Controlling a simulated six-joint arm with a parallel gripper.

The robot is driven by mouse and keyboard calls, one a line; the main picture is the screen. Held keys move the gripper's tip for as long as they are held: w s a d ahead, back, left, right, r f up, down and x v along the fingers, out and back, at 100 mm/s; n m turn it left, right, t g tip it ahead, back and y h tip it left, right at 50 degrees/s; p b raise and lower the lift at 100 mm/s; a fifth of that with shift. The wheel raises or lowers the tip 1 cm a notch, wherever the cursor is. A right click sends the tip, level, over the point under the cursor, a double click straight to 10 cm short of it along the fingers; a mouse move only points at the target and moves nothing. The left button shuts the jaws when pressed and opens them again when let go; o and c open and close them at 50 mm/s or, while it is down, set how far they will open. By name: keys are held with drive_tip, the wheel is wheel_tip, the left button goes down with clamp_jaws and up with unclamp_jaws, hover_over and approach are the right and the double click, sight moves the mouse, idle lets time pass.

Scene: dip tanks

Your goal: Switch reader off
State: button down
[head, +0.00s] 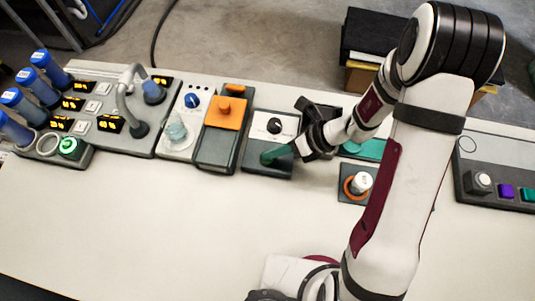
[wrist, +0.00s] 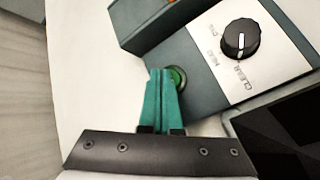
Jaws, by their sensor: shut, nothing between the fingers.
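A dark grey box with a white panel and a black knob (head: 274,126) stands mid-table; I take it to be the reader, though its label is not legible. In the wrist view, the black knob (wrist: 239,40) has a white pointer line and printed words around it, one reading CLEAR. A round green button (wrist: 177,78) sits on the grey part of the box, partly hidden by my fingertips. My gripper (head: 266,158) is shut and empty. Its green fingers (wrist: 160,75) are together right at the button; I cannot tell if they press it or if it is lit.
An orange-topped unit (head: 224,113) stands close left of the box, then a unit with a blue knob (head: 192,100). Blue-capped tubes (head: 45,65) stand at far left. An orange-ringed control (head: 357,186) lies to the right. The front of the white table (head: 150,220) is clear.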

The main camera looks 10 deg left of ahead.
sight(273, 159)
drive_tip(key=shift+r, duration=3)
drive_tip(key=s+d+r+n+h, duration=0.3)
drive_tip(key=s+d+r+n, duration=0.2)
drive_tip(key=s+n, duration=0.3)
drive_tip(key=s+d+r+n+h, duration=0.3)
drive_tip(key=s+d+r+n, duration=0.2)
drive_tip(key=n, duration=0.6)
drive_tip(key=s+r, duration=0.1)
drive_tip(key=s, duration=0.1)
drive_tip(key=shift+s+d+t+h, duration=0.15)
drive_tip(key=shift+s+t+h, duration=0.15)
drive_tip(key=shift+s+h, duration=0.1)
